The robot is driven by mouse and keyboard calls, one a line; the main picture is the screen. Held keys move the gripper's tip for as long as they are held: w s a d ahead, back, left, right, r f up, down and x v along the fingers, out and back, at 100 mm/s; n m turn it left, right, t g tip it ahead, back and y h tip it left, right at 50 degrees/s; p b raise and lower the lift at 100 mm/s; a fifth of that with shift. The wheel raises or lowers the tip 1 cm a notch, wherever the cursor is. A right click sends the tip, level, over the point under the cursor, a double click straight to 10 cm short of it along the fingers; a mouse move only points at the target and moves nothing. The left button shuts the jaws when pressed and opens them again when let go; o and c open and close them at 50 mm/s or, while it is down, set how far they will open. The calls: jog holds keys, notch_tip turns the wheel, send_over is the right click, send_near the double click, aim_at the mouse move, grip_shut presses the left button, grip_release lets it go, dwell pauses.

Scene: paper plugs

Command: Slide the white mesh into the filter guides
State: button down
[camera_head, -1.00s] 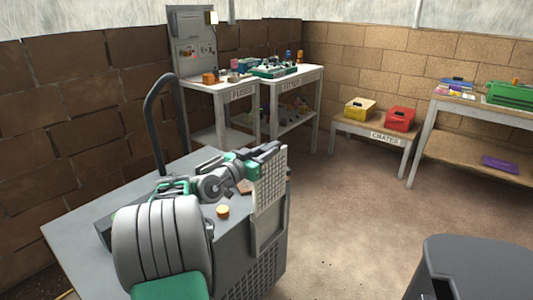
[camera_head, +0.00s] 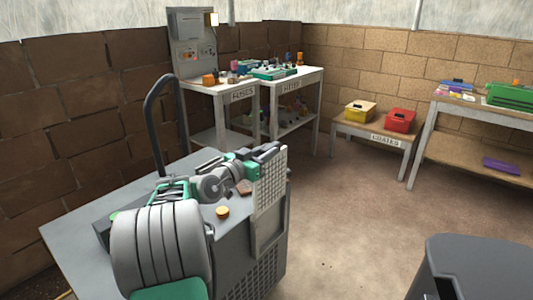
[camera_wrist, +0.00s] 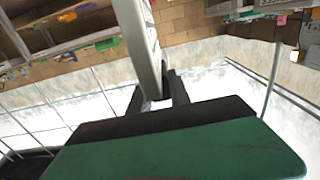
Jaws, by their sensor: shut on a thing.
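The white mesh (camera_head: 270,186) is a flat perforated panel standing upright at the right end of the grey machine in the head view. My gripper (camera_head: 270,150) is shut on its upper edge. In the wrist view my gripper (camera_wrist: 157,95) has its two dark fingers on either side of the pale mesh (camera_wrist: 137,40), seen nearly edge-on. The mesh's lower part lies against the machine's right side, above a pale upright strip (camera_head: 267,230) that may be the filter guides. I cannot tell whether the lower edge is inside them.
The grey machine (camera_head: 90,225) has a black hoop handle (camera_head: 150,125) and a round yellow knob (camera_head: 222,212). A dark grey bin (camera_head: 480,270) stands at the lower right. Benches and a crate stand line the back walls. The brown floor (camera_head: 350,215) between is clear.

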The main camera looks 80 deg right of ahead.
aim_at(270, 177)
jog(key=shift+f+b, duration=6)
jog(key=shift+f, duration=0.4)
jog(key=shift+r+b, duration=0.25)
jog(key=shift+b, duration=0.15)
dwell(0.4)
jog(key=shift+f+b, duration=0.2)
jog(key=shift+b, duration=0.3)
